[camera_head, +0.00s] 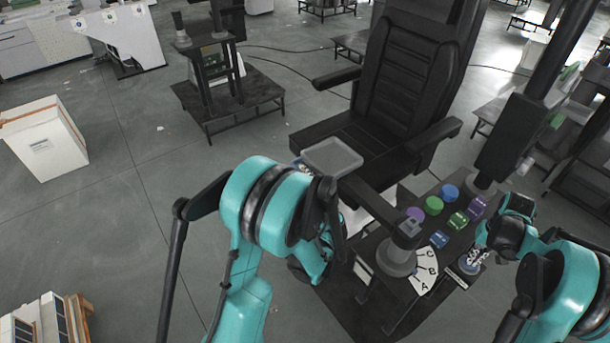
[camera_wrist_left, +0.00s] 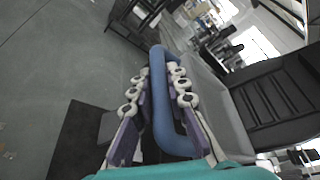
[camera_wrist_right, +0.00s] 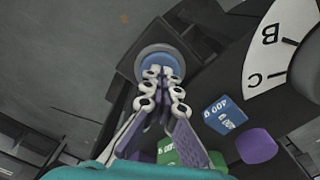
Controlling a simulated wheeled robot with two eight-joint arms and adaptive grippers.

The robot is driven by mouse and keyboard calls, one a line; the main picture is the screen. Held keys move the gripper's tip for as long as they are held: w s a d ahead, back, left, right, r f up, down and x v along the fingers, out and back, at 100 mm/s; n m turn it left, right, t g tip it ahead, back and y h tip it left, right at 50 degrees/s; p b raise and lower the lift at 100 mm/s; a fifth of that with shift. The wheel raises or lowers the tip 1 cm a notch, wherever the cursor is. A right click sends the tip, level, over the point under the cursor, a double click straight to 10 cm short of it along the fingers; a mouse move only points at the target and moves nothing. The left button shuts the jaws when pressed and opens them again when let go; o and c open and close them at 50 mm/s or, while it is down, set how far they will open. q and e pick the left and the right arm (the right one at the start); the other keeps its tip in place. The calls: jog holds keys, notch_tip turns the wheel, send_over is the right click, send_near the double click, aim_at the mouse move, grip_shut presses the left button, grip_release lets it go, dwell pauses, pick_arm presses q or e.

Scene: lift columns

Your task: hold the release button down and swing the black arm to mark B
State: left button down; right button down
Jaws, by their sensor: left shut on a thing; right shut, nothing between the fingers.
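The black arm (camera_head: 370,196) runs from its grey round pivot (camera_head: 398,262) to a grey tray (camera_head: 332,156) beside the chair. The white dial (camera_head: 425,272) by the pivot carries A, B and C; B and C also show in the right wrist view (camera_wrist_right: 268,62). I cannot tell which mark the arm points at. My left gripper (camera_wrist_left: 160,76) is shut on the blue handle (camera_wrist_left: 168,118) at the tray's side. My right gripper (camera_wrist_right: 161,72) is shut and empty, its fingertips at the blue release button (camera_wrist_right: 158,58), seemingly touching it. How deep the button sits is unclear.
A black chair (camera_head: 415,75) stands behind the tray. Green (camera_head: 434,205), blue (camera_head: 450,192) and purple (camera_head: 415,214) round pieces and several small coloured blocks (camera_head: 458,220) lie on the black panel near my right gripper. Floor to the left is open, with a white box (camera_head: 42,140).

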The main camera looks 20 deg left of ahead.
pick_arm(q)
jog(key=s+n+g+y, duration=0.2)
jog(key=s+n+g, duration=0.1)
jog(key=s, duration=0.6)
jog(key=shift+a+y, duration=0.3)
jog(key=shift+a, duration=0.05)
jog(key=c, duration=1.5)
grip_release()
jog(key=shift+d, duration=0.1)
jog(key=v, duration=1.1)
jog(key=shift+s+d+r, duration=0.1)
jog(key=shift+s+d, duration=0.15)
jog(key=shift+d, duration=0.05)
